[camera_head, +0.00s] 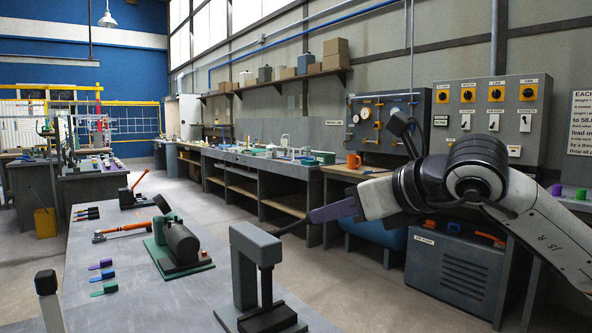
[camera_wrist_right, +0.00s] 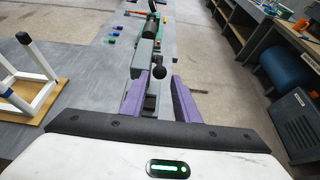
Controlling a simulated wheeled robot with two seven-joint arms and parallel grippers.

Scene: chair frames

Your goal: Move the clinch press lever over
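The clinch press (camera_head: 245,262) is a grey C-shaped frame on a base at the near edge of the grey bench. A thin dark lever (camera_head: 290,228) sticks out from it to the right, toward my right gripper (camera_head: 318,216). In the right wrist view the press (camera_wrist_right: 143,58) lies straight ahead, and a black ball knob (camera_wrist_right: 158,72) shows between the two purple fingers of my right gripper (camera_wrist_right: 160,84). These fingers are apart, with gaps beside the knob; contact is not clear. My left gripper is not in view.
A green-based machine with a dark cylinder (camera_head: 182,243), an orange-handled tool (camera_head: 122,230) and small coloured pieces (camera_head: 103,276) lie farther along the bench. A white chair frame (camera_wrist_right: 35,75) stands left in the wrist view. A floor aisle is open to the right of the bench.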

